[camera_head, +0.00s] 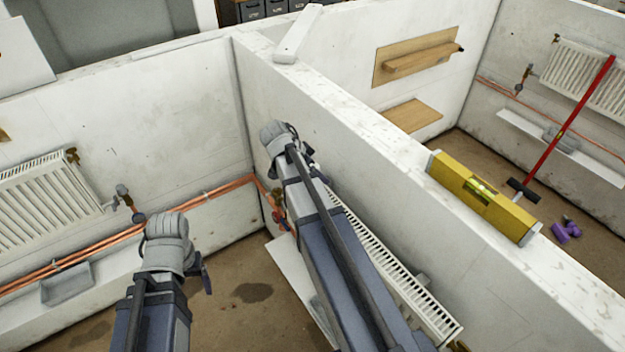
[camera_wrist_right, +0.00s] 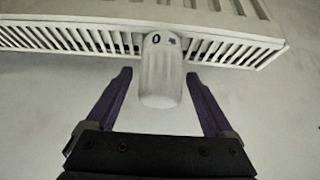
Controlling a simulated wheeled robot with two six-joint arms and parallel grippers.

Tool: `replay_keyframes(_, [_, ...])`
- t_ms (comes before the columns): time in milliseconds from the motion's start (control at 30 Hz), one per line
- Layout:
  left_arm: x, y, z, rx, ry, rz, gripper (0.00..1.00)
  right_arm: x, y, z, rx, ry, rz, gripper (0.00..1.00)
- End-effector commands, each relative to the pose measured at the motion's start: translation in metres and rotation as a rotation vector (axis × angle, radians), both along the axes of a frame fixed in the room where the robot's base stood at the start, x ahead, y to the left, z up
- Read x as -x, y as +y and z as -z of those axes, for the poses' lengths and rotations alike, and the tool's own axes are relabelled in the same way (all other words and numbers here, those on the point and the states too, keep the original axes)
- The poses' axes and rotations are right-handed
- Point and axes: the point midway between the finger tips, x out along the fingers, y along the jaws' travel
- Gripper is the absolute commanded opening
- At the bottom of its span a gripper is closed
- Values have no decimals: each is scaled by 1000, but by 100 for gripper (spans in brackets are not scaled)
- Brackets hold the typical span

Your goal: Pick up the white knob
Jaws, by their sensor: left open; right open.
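The white knob (camera_wrist_right: 160,72) shows in the right wrist view as a ribbed, rounded cylinder with a dark 0 mark on its upper end, at the edge of a white radiator (camera_wrist_right: 75,38). My right gripper (camera_wrist_right: 159,78) is open, with one dark finger on each side of the knob and visible gaps between. It is not closed on it. In the head view my right arm hides this gripper, and I cannot make out the knob there. My left gripper (camera_head: 206,275) is open and empty, low at the left, above the floor.
A partition wall runs diagonally, with a yellow spirit level (camera_head: 482,196) and a white bar (camera_head: 297,35) on its top. A radiator (camera_head: 48,200) and copper pipes (camera_head: 75,260) line the left wall. A red-handled tool (camera_head: 568,125) leans in the right bay.

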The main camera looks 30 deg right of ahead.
Motion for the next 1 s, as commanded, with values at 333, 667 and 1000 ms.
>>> replay_keyframes(333, [0, 0, 9, 0, -1, -1, 79, 0, -6, 9, 0, -1, -1, 86])
replay_keyframes(667, [0, 0, 9, 0, 0, -1, 79, 0, -6, 9, 0, -1, -1, 49])
replay_keyframes(1000, [0, 0, 9, 0, 0, -1, 79, -1, -6, 9, 0, -1, -1, 11])
